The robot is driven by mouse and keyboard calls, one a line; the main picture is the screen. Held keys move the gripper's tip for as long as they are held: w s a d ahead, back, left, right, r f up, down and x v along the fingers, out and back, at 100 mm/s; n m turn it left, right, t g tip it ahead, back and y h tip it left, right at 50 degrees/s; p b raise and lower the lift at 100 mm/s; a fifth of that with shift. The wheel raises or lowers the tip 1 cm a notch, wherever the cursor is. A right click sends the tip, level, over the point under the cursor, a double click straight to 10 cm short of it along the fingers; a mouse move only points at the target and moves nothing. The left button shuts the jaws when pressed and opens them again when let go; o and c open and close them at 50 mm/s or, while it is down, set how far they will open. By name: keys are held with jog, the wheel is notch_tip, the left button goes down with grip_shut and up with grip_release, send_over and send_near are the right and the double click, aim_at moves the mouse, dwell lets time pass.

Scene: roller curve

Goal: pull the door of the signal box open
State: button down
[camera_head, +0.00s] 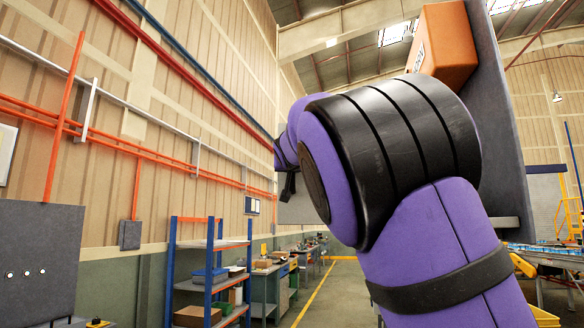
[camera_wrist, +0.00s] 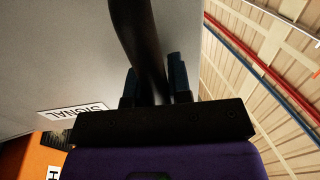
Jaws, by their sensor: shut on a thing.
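The grey door (camera_wrist: 60,60) of the signal box fills the left of the wrist view, with a white label reading SIGNAL (camera_wrist: 76,112) on it. A black bar handle (camera_wrist: 130,25) runs down from the top of that view between the two dark fingers of my gripper (camera_wrist: 155,78). My gripper is shut on this handle. In the head view my purple and black arm hides most of the box and the handle. A grey panel (camera_head: 298,210) shows behind my wrist; I cannot tell whether it is the door.
An orange box (camera_head: 446,45) sits against a tall dark grey panel (camera_head: 503,120) at upper right. A blue-posted shelf (camera_head: 207,270) and workbenches (camera_head: 270,275) line the left wall. A grey cabinet (camera_head: 38,250) stands at far left. The floor aisle (camera_head: 335,295) is clear.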

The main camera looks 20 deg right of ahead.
jog(key=shift+a, duration=0.25)
jog(key=c, duration=1.1)
grip_release()
jog(key=shift+w+a, duration=0.1)
jog(key=shift+o, duration=0.2)
jog(key=v, duration=1)
jog(key=shift+s, duration=0.45)
